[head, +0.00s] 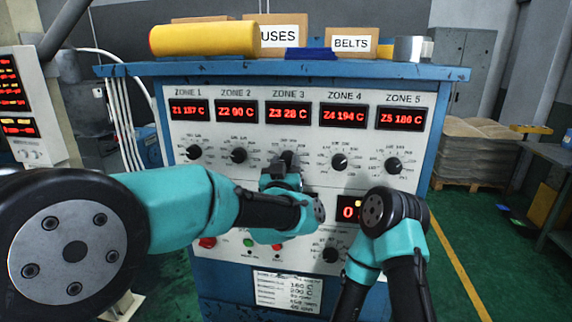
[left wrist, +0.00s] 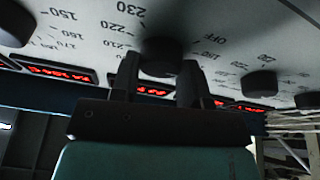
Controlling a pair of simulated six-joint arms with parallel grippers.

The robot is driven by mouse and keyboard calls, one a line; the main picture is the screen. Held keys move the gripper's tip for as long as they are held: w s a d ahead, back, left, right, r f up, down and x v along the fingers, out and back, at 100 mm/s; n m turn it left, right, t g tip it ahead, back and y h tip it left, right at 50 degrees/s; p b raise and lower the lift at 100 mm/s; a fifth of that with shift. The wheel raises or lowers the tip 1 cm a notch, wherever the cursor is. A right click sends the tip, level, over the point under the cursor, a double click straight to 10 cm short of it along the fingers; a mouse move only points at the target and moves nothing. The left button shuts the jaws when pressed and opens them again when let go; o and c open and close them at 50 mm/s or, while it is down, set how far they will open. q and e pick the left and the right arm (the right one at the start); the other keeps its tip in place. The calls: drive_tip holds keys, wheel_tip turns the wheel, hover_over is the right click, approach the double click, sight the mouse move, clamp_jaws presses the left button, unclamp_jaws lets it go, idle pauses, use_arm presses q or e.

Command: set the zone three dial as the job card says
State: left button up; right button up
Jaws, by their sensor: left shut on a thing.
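The zone three dial (head: 289,158) is a black knob on the white panel, under the red display (head: 288,112) that reads Z3 28 C. My left gripper (head: 287,168) reaches up to it, and my arm hides part of the dial and its scale. In the left wrist view, which is upside down, the fingers (left wrist: 160,82) are shut on the sides of the dial (left wrist: 162,55). Printed marks such as 230, 210 and OFF show around it. The job card (head: 288,288) is low on the panel; 160 C and 200 C seem readable, the other lines are too small.
Similar dials for zone two (head: 238,155) and zone four (head: 340,161) flank it closely. My right arm (head: 385,215) stands before the lower right panel, partly covering a small display (head: 347,212). A yellow roll (head: 204,39) and boxes lie on top.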

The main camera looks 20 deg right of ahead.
use_arm(q)
drive_tip(key=shift+m+g+h, duration=0.4)
drive_tip(key=shift+m+h, duration=0.3)
drive_tip(key=shift+m, duration=0.9)
drive_tip(key=o, duration=0.9)
drive_tip(key=v, duration=1.7)
drive_tip(key=shift+s+a+f, duration=0.1)
drive_tip(key=shift+s, duration=0.05)
drive_tip(key=shift+f, duration=0.1)
